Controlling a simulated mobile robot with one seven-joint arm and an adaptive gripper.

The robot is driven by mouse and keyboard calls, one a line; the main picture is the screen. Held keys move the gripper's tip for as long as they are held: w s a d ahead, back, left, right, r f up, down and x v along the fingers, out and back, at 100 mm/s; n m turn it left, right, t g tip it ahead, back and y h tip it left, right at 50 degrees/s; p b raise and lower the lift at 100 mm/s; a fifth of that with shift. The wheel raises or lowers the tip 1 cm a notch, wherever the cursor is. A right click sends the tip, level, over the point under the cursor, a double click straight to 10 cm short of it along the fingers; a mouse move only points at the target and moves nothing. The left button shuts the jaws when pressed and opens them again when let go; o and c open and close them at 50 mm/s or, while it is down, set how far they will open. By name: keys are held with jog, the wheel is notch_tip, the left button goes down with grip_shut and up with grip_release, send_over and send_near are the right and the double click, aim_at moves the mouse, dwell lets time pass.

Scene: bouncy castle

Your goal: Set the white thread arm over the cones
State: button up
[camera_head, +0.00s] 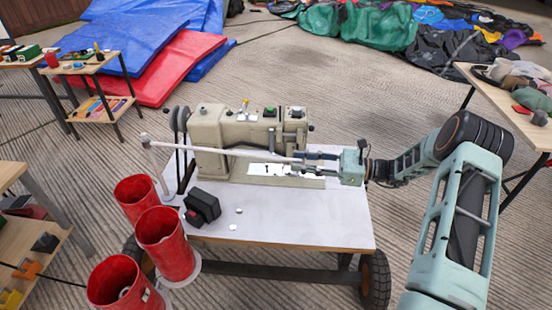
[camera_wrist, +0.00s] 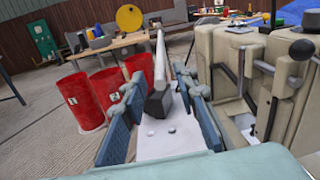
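The white thread arm (camera_head: 215,150) is a thin rod running from the top of a white post at the table's left edge, rightward in front of the sewing machine. My gripper (camera_head: 300,162) reaches in from the right. Its two blue fingers (camera_wrist: 160,90) stand apart on either side of the block, with a gap visible on the right. Three red cones (camera_head: 163,238) stand at the table's left; they also show left of the fingers in the wrist view (camera_wrist: 82,102). The rod is not above them.
The beige sewing machine (camera_head: 235,130) stands close behind the rod on a white wheeled table (camera_head: 300,228). A black box (camera_head: 202,206) and small white pieces lie on the tabletop. Side tables stand left and right. The front right of the tabletop is clear.

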aim_at(278, 159)
jog(key=a, duration=0.4)
jog(key=w+a+b, duration=0.1)
jog(key=a, duration=0.2)
jog(key=shift+a, duration=0.1)
grip_shut()
